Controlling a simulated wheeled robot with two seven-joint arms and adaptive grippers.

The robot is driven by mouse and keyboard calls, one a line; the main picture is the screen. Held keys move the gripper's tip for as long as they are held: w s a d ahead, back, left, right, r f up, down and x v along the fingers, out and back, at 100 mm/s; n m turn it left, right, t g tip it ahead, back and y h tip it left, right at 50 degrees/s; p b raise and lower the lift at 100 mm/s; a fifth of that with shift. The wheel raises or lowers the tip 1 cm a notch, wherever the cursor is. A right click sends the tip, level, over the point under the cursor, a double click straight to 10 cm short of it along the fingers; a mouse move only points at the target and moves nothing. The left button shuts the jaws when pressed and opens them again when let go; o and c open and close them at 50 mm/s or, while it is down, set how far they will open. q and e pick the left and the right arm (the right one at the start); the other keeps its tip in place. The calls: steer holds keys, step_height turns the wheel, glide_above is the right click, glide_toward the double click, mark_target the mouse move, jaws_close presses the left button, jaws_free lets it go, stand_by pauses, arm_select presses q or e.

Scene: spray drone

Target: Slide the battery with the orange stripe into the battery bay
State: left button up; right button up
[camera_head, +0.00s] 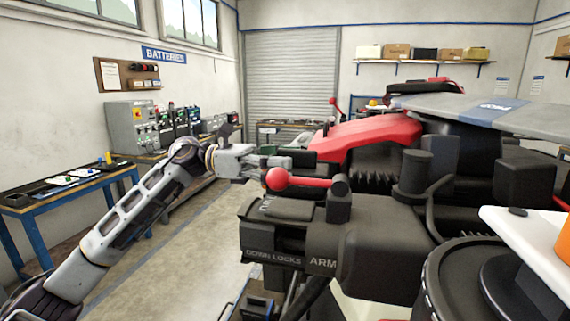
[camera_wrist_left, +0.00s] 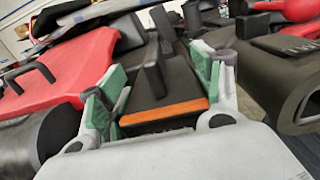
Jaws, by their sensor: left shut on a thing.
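The battery with the orange stripe (camera_wrist_left: 165,112) is a dark block with an upright black handle. It sits between the green finger pads of my left gripper (camera_wrist_left: 157,90), which is shut on it. The battery is mostly hidden there by the fingers. The battery bay's opening does not show clearly in either view, so I cannot tell how far the battery is in it. My right gripper is not in view.
A charger bench (camera_head: 150,157) and a blue-framed table (camera_head: 70,192) stand at left. The floor (camera_head: 195,255) between is clear.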

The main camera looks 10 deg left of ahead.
arm_select(q)
steer(key=shift+f+b, duration=0.6)
stand_by(0.5)
steer(key=o, duration=2)
steer(key=shift+s, duration=0.1)
steer(key=shift+f, duration=0.2)
steer(key=shift+a, duration=4.05)
steer(key=shift+r, duration=0.15)
